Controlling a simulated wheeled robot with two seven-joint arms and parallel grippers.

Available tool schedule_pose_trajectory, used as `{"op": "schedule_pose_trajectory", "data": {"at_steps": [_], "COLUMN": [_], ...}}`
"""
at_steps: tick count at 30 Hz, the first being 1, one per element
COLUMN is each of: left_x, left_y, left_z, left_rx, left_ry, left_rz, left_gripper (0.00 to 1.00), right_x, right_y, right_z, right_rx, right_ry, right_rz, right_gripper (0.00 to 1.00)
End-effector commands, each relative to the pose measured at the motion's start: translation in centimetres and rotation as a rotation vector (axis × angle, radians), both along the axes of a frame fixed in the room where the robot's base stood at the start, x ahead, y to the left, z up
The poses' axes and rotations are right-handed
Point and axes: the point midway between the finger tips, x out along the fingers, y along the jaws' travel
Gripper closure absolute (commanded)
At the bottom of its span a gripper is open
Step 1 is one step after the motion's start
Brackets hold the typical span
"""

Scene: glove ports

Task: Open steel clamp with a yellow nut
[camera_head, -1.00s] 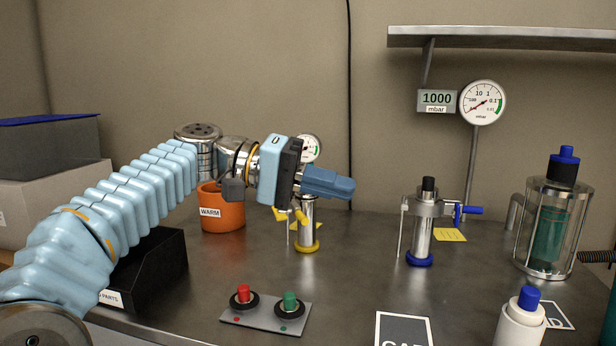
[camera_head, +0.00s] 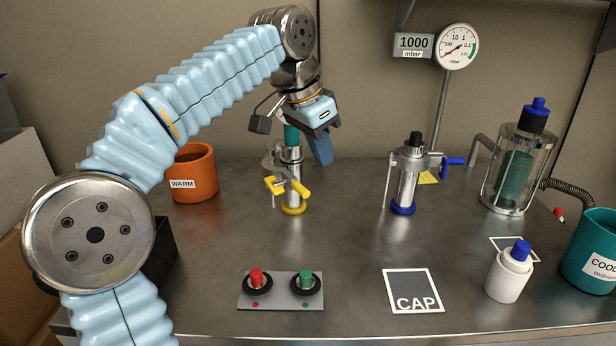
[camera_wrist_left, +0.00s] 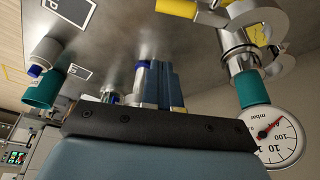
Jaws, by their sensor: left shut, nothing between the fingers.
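The steel clamp with the yellow nut (camera_head: 300,188) is on a steel stand with a yellow base ring (camera_head: 293,210), left of centre in the head view. A teal cylinder (camera_head: 291,135) shows above it, partly behind my gripper. In the left wrist view the clamp (camera_wrist_left: 258,30) is at the upper right, with the yellow nut (camera_wrist_left: 177,8) at the top edge. My left gripper (camera_head: 322,152) is shut and empty, pointing down just right of and above the clamp, apparently apart from it. Its fingers (camera_wrist_left: 163,88) show in the wrist view. My right gripper is not in view.
A similar clamp with a blue nut (camera_head: 452,161) stands to the right. An orange WARM pot (camera_head: 192,175) is left, behind my arm. A button panel (camera_head: 281,291), a CAP mat (camera_head: 412,291) and a white bottle (camera_head: 510,273) are in front. The bench centre is clear.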

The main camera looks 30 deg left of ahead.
Motion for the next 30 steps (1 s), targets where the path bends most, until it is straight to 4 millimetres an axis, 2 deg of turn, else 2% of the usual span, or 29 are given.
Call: {"op": "schedule_pose_trajectory", "data": {"at_steps": [1,5,12,26,30], "left_x": [0.3,1.1,-1.8,-2.5,-3.5], "left_y": [-0.1,-0.5,0.8,1.2,1.6], "left_z": [-1.4,-3.7,-4.0,-4.1,-4.1], "left_rx": [0.000,-0.001,-0.002,-0.002,-0.002], "left_ry": [0.003,0.003,-0.001,0.000,-0.001], "left_rz": [0.001,0.000,0.003,0.002,0.003], "left_gripper": [1.00,1.00,1.00,1.00,1.00], "right_x": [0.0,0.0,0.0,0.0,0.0], "right_y": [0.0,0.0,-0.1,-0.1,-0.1], "right_z": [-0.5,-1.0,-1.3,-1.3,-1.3], "right_rx": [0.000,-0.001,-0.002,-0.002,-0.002], "right_ry": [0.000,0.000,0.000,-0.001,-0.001], "right_rz": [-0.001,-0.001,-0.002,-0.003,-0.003], "right_gripper": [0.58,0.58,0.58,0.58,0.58]}}
